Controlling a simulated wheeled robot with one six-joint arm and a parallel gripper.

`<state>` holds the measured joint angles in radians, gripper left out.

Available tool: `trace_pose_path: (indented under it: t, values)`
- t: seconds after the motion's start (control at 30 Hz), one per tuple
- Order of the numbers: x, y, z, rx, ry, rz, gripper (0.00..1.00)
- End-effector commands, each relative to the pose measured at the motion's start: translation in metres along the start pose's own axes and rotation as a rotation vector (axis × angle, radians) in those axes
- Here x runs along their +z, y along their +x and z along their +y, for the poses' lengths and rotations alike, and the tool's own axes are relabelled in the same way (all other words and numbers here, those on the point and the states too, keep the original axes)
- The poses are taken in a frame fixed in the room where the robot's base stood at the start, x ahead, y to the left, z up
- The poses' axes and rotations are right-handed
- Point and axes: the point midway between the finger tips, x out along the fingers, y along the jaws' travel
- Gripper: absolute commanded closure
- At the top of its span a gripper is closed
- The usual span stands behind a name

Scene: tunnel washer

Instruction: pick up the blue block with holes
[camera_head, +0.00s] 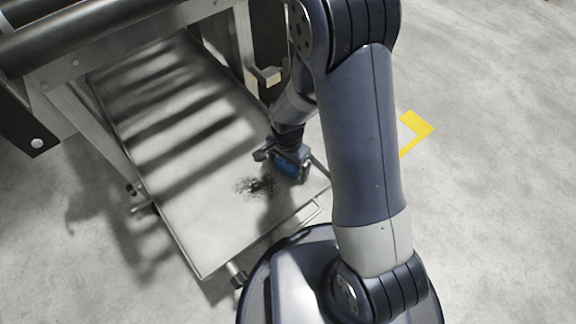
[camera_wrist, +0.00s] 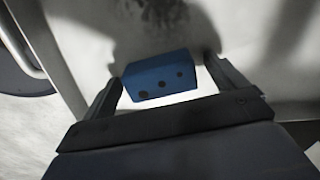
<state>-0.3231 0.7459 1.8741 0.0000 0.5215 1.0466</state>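The blue block with dark holes (camera_wrist: 160,72) lies in the wrist view on a pale grey surface. In the head view the block (camera_head: 286,168) shows partly, under my gripper (camera_head: 284,159), on the near right part of a flat metal tray (camera_head: 190,215). In the wrist view my gripper (camera_wrist: 164,74) has one finger on each side of the block, with small gaps at its sides. The fingers look open, and the block does not look lifted. Part of the block is hidden by my gripper in the head view.
Dark specks (camera_head: 256,186) lie on the tray just left of the block. A metal frame with rollers (camera_head: 90,35) stands over the tray's far end. A rail (camera_head: 300,217) runs along the near edge. The floor at right is open, with a yellow mark (camera_head: 416,127).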

Motion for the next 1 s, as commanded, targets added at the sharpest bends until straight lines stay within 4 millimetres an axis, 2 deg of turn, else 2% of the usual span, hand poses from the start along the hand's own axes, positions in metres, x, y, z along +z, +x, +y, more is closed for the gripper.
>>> trace_pose_path:
  t: [0.07, 0.6, 0.83, 1.0]
  values:
    - [0.0, 0.0, 0.0, 0.0, 0.0, 0.0, 0.15]
    - [0.0, -0.001, 0.0, 0.0, 0.0, 0.0, 0.57]
    - [0.0, -0.003, 0.0, -0.001, 0.0, 0.001, 0.58]
    - [0.0, -0.028, -0.001, -0.003, 0.0, 0.001, 0.58]
